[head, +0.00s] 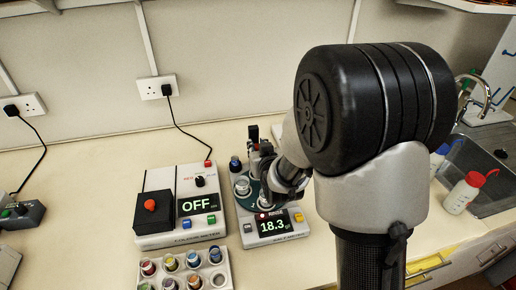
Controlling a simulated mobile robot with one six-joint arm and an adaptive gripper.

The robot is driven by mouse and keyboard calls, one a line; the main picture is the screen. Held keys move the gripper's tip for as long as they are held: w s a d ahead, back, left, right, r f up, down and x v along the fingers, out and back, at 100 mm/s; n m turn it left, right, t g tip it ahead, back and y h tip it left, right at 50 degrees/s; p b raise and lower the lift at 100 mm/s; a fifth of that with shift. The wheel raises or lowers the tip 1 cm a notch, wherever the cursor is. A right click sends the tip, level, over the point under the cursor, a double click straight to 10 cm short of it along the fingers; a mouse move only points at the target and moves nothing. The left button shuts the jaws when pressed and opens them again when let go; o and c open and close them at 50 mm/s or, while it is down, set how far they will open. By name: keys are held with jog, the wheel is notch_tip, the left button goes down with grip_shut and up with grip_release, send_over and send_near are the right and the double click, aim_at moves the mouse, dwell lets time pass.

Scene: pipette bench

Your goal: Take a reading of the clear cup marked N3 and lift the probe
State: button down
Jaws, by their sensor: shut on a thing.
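My gripper (272,180) is over the salt meter (248,228), at the right of the picture's middle. Its fingers are dark and partly hidden by my arm. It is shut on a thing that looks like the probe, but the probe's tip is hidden. Clear cups (242,187) stand on the meter's round dark plate beside and under the gripper. Their marks are too small to read, so I cannot tell which is N3.
A colour meter (158,240) reading OFF stands at the left, with a grey tray (215,262) of several coloured cups in front. A red-capped bottle (463,195) stands by the sink (492,185) at the right.

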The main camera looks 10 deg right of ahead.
notch_tip(320, 180, up, 6)
jog(key=shift+w+f+p, duration=0.1)
jog(key=shift+w+p, duration=0.05)
jog(key=shift+p, duration=0.7)
jog(key=c, duration=1.8)
grip_release()
jog(key=shift+c, duration=0.2)
jog(key=o, duration=0.4)
jog(key=shift+f, duration=0.1)
jog(key=shift+s, duration=0.2)
jog(key=v, duration=0.7)
jog(key=shift+s, duration=0.2)
